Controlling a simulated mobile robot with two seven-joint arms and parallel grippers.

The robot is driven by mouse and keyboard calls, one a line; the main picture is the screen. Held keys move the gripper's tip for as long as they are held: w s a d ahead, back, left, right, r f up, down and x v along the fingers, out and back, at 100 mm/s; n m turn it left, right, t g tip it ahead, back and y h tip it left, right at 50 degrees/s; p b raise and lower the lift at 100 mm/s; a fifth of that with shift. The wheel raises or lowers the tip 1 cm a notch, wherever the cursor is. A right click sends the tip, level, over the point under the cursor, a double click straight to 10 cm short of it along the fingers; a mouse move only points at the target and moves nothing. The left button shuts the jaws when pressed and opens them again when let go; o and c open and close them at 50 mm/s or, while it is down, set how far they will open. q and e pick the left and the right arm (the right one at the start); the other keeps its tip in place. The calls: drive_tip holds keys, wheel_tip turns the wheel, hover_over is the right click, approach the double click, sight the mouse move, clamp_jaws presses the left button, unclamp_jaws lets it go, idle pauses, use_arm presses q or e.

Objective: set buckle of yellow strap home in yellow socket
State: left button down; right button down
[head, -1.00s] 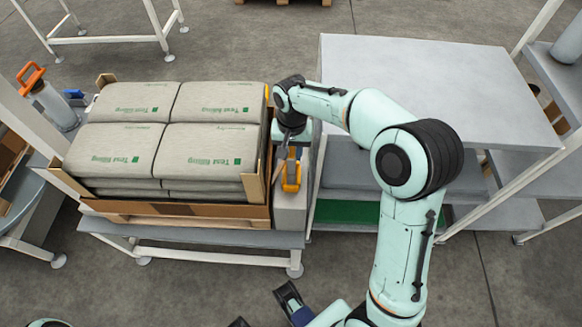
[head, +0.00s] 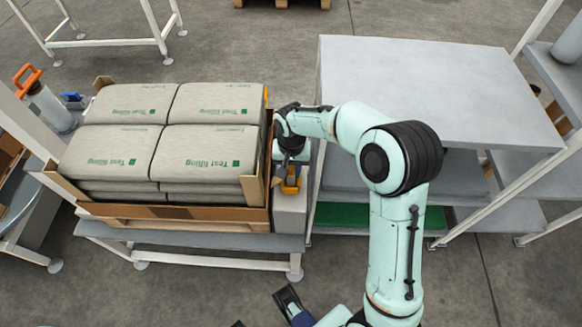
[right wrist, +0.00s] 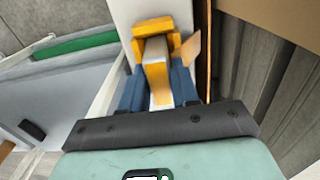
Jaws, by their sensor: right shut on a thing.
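My right gripper (head: 291,168) is at the right side of the bag-filled tray, pointing down over the yellow socket (head: 291,186). In the right wrist view, its blue fingers (right wrist: 157,88) are shut on a pale, orange-edged piece, which I take as the buckle of the yellow strap (right wrist: 157,72). The buckle's far end meets the yellow socket (right wrist: 153,27). How deep it sits there I cannot tell. The strap itself is not clearly seen. A dark, blue-padded part at the bottom edge of the head view seems to be my left gripper (head: 289,298), mostly cut off.
Grey bags (head: 205,150) lie stacked in a cardboard tray (head: 165,213) on a wooden pallet, close left of my right gripper. A grey block (head: 290,215) lies beneath the socket. A grey shelf table (head: 430,95) stands to the right. An orange-handled cylinder (head: 48,105) stands at left.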

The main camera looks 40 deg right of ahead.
sight(291, 168)
drive_tip(key=c, duration=0.8)
unclamp_jaws()
drive_tip(key=shift+c, duration=0.2)
drive_tip(key=shift+r, duration=0.1)
wheel_tip(291, 168, up, 12)
drive_tip(key=p, duration=0.2)
